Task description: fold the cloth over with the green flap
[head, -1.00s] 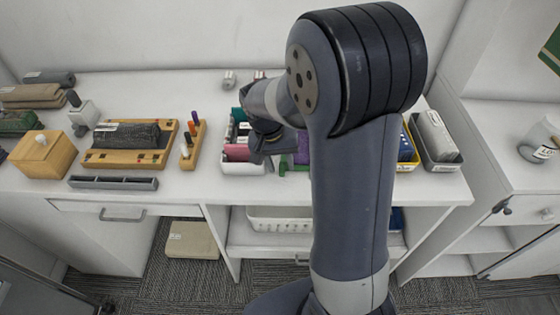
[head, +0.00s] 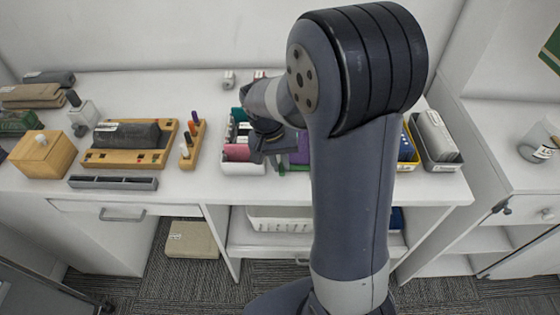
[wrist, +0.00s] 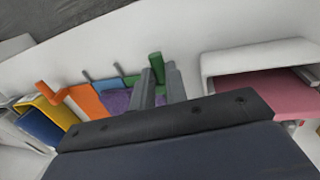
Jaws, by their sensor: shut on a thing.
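The green flap (wrist: 157,67) shows in the wrist view as a green upright bar at my fingertips. My gripper (wrist: 161,76) is shut on it. The purple cloth (wrist: 117,103) lies just left of the fingers, with blue and orange flaps beside it. Part of the cloth is hidden behind my fingers and gripper body. In the head view, my gripper (head: 274,150) is over the counter's front part, and the purple cloth (head: 300,149) shows between it and my arm, which hides most of the board.
An open white bin (head: 243,167) with a pink item stands just left of my gripper. A yellow-edged blue bin (head: 405,153) and a grey bin (head: 437,160) are to the right. A wooden tray (head: 128,158) and marker rack (head: 192,150) stand farther left.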

